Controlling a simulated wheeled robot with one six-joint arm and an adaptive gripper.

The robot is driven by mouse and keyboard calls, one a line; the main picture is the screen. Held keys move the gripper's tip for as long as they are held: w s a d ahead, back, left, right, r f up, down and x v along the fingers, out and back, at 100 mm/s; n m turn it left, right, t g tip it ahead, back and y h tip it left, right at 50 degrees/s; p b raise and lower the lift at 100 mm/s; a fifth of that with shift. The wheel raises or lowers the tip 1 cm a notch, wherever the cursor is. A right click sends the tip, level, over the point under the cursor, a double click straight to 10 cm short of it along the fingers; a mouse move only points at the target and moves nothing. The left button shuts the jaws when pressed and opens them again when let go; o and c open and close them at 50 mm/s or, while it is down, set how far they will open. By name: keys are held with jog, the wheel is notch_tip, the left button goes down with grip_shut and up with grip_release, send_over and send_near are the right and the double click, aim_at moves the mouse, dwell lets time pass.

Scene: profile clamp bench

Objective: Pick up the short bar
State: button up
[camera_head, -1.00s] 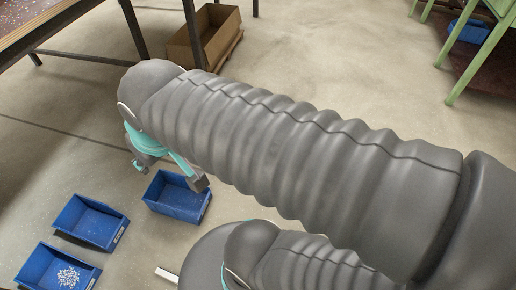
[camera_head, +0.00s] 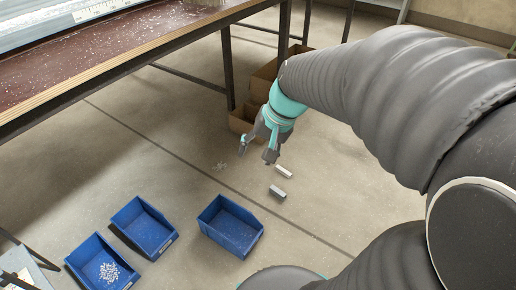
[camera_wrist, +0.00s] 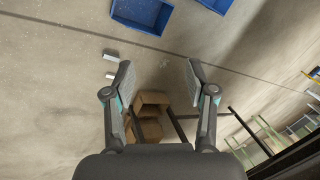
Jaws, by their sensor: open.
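Two small pale bars lie apart on the concrete floor. One bar (camera_head: 284,171) is nearer my gripper (camera_head: 256,152) in the head view; the other bar (camera_head: 277,192) has a darker grey side and lies closer to the blue bins. I cannot tell for certain which is the short one. In the wrist view, the bar nearer the bins (camera_wrist: 111,55) and the other bar (camera_wrist: 110,75) show just left of the left finger, which may hide part of the latter. My gripper (camera_wrist: 158,64) is open and empty, fingers wide apart, pointing down above the floor.
Blue bins (camera_head: 231,226) (camera_head: 144,228) stand on the floor; another bin (camera_head: 83,259) holds small pale pieces. Cardboard boxes (camera_head: 264,84) stand behind my gripper by a workbench (camera_head: 120,66). Floor around the bars is clear.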

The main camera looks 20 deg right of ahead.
jog(key=w+d+f+m+t+y, duration=0.1)
jog(key=w+d+f+m+y, duration=0.1)
jog(key=w+d+f+m, duration=0.35)
jog(key=w+d+f+m+y, duration=0.2)
jog(key=w+d+f, duration=0.1)
jog(key=w+f, duration=0.5)
jog(key=w+d+f+m+t+y, duration=0.15)
jog(key=w+d+f+m, duration=0.3)
jog(key=f, duration=0.45)
jog(key=w+d+f+m+t, duration=0.1)
jog(key=d+f+m+t, duration=0.2)
jog(key=f, duration=0.5)
jog(key=w+d+f+m, duration=0.1)
jog(key=d+f+m, duration=0.25)
jog(key=f, duration=0.45)
jog(key=m+t+h+p, duration=0.1)
jog(key=m+t+h, duration=0.1)
jog(key=m+t, duration=0.35)
send_near(280, 192)
jog(key=s+r, duration=0.1)
jog(key=s+d+r+m+g, duration=0.1)
jog(key=shift+s+d+r+g, duration=0.15)
jog(key=shift+r+g, duration=0.15)
jog(key=shift+r, duration=0.05)
jog(key=shift+w+f, duration=0.2)
jog(key=shift+f, duration=0.05)
jog(key=x, duration=1.3)
jog(key=shift+w, duration=0.1)
jog(key=shift+c, duration=0.2)
grip_shut()
